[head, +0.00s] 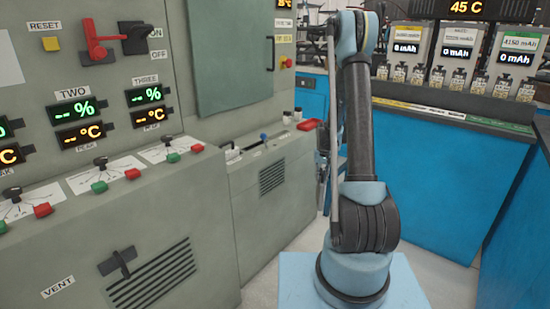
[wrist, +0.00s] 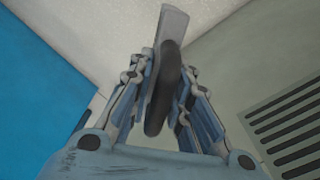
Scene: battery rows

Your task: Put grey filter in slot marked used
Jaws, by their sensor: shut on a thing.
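My gripper (wrist: 160,82) is shut on a grey thing (wrist: 163,92) in the wrist view. That thing has a dark, rounded edge-on body and a flat pale grey piece (wrist: 173,24) sticking out beyond the fingertips. It looks like the grey filter, held on edge between the two fingers. In the head view my gripper hangs low on the left side of my arm, partly hidden by it, and what it holds is not clear there. I cannot make out a slot marked used in either view.
A grey control cabinet (head: 195,225) with buttons and a vent fills the left. Blue counters (head: 430,190) with battery testers (head: 457,55) stand right. Pale floor lies between.

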